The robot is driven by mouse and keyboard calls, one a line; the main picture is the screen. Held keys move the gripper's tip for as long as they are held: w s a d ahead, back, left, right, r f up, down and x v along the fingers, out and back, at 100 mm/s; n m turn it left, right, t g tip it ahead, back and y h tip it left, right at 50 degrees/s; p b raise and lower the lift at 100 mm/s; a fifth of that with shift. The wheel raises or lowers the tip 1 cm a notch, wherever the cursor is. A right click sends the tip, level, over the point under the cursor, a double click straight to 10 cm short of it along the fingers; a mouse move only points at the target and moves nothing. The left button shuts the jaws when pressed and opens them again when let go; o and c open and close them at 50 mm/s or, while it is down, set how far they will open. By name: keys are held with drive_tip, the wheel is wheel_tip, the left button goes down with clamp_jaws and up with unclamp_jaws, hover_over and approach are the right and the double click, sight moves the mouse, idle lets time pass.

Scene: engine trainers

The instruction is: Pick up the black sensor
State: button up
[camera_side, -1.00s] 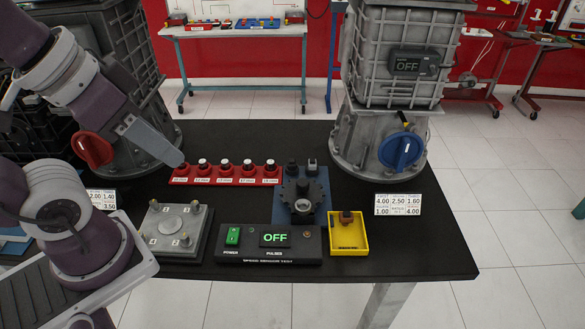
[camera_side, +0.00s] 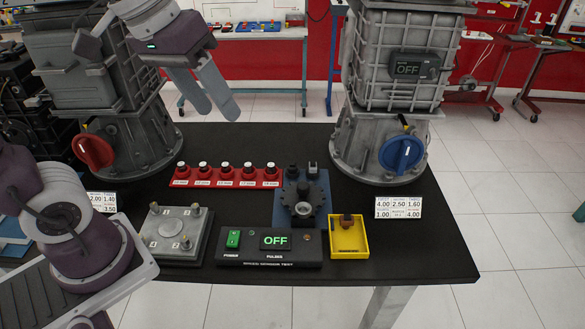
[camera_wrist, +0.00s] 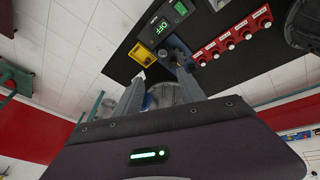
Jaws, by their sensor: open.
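A small black sensor (camera_side: 291,170) stands upright at the back left of the blue plate (camera_side: 281,215), beside a similar dark piece (camera_side: 312,170) with a lighter top. My gripper (camera_side: 218,111) is open and empty. It hangs high above the back left of the table, left of the sensor and well apart from it. In the wrist view the two fingers of my gripper (camera_wrist: 160,74) are spread, with the blue plate (camera_wrist: 177,43) beyond them. I cannot clearly make out the sensor there.
A red strip (camera_side: 272,184) with several black knobs lies left of the blue plate. A gear (camera_side: 304,202) stands on the plate. In front are a test panel (camera_side: 271,249) reading OFF and a yellow tray (camera_side: 333,246) holding a brown-red piece (camera_side: 346,219). Large grey housings (camera_side: 383,135) flank the back.

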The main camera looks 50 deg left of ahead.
drive_tip(key=w+a+f+n+g, duration=0.1)
drive_tip(key=w+a+f+n, duration=0.1)
drive_tip(key=w, duration=0.5)
drive_tip(key=w+a+f+n+g, duration=0.1)
drive_tip(key=w+a+f, duration=0.1)
drive_tip(key=w, duration=0.4)
drive_tip(key=n+g+y, duration=0.1)
drive_tip(key=n+g, duration=0.1)
drive_tip(key=n, duration=0.2)
hover_over(293, 163)
drive_tip(key=f, duration=2.3)
drive_tip(key=shift+s+a, duration=0.15)
drive_tip(key=shift+a, duration=0.1)
wheel_tip(293, 163, down, 8)
drive_tip(key=shift+d+f, duration=0.15)
drive_tip(key=shift+f, duration=0.05)
clamp_jaws()
